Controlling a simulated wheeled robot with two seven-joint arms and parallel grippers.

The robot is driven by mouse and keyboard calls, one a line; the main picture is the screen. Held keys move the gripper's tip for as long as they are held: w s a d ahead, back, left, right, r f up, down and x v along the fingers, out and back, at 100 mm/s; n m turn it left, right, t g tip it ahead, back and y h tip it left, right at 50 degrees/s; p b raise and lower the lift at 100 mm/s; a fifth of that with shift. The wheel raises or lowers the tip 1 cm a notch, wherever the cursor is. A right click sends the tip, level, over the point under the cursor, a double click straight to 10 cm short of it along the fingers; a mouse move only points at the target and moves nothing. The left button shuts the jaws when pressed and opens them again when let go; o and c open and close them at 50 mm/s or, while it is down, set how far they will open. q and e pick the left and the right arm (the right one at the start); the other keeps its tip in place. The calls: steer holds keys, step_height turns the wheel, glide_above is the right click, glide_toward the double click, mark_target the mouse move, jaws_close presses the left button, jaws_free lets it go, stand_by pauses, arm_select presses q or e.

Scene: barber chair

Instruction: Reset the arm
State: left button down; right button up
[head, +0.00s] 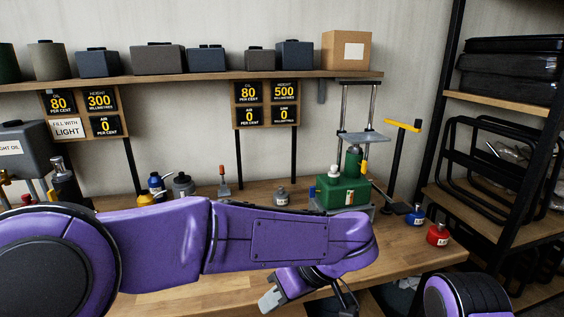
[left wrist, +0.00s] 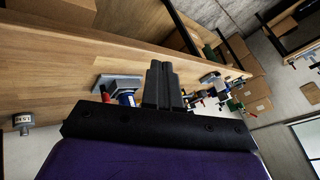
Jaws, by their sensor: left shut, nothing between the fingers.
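My left arm (head: 270,238), purple, reaches in from the left across the front of the wooden bench. Its gripper end hangs low over the bench's front edge, partly cut off by the bottom of the head view. In the left wrist view my left gripper (left wrist: 162,75) shows two dark fingers together, with nothing between them. A lever with a yellow handle (head: 403,125) on a black post stands at the right of the bench, apart from my gripper. Which arm the task means is not clear from the frames. My right gripper is not in view.
A green box (head: 342,193) stands by a metal frame. A blue bottle (head: 415,214) and red bottle (head: 437,234) sit near the bench's right end. A shelf (head: 200,78) with several canisters runs above. A black rack (head: 500,150) stands at right.

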arm_select(q)
steer(key=w+a+f+t+y+b, duration=0.15)
steer(key=a+f+t, duration=0.55)
steer(key=a+f, duration=1.6)
steer(key=s+a+f+g+h, duration=0.2)
steer(key=s+f, duration=0.5)
steer(key=s, duration=0.5)
steer(key=s+a+f+g+h, duration=0.2)
steer(key=s+f, duration=0.6)
steer(key=s, duration=0.5)
steer(key=shift+a+m+g+h, duration=0.4)
steer(key=shift+a+h, duration=0.35)
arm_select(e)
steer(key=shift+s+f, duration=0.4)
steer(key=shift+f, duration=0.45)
